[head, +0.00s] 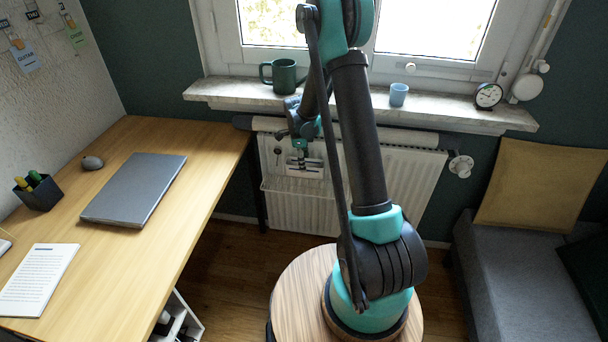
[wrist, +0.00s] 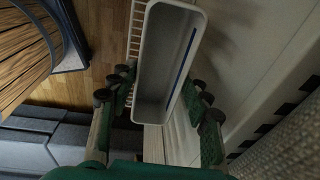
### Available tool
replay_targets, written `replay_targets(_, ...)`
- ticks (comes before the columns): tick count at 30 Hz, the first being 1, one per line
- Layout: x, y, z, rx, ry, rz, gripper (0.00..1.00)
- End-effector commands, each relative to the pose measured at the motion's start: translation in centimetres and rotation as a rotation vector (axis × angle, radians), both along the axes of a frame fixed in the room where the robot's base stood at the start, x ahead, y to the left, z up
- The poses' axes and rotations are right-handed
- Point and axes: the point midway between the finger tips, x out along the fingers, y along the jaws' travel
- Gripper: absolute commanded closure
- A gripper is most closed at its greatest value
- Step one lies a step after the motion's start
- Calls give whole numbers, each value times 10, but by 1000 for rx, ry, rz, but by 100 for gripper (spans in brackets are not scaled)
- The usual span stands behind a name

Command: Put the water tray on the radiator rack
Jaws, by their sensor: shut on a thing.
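The water tray (wrist: 163,75) is a long, pale, open trough and looks empty in the wrist view. My gripper (wrist: 160,98) is shut on it, with green fingers on both long sides. In the head view my gripper (head: 301,146) is in front of the radiator's left part, below the sill, and partly behind my arm. The radiator rack (head: 290,191) is a pale wire frame on the radiator front. Pale slats of it (wrist: 136,32) show beside the tray's far end in the wrist view. I cannot tell whether tray and rack touch.
The white radiator (head: 398,185) stands under a marble sill (head: 440,112) holding a green mug (head: 284,76), a blue cup (head: 398,94) and a clock (head: 488,95). A wooden desk (head: 150,250) is at left and a grey sofa (head: 520,265) at right.

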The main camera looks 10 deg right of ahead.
Motion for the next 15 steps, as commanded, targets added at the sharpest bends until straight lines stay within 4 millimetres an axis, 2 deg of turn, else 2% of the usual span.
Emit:
replay_targets(1,-2,1,-11,0,1,1,100)
replay_targets(3,-3,1,-19,0,1,1,100)
replay_targets(11,-3,1,-35,0,1,1,100)
replay_targets(15,-3,1,-53,0,1,1,100)
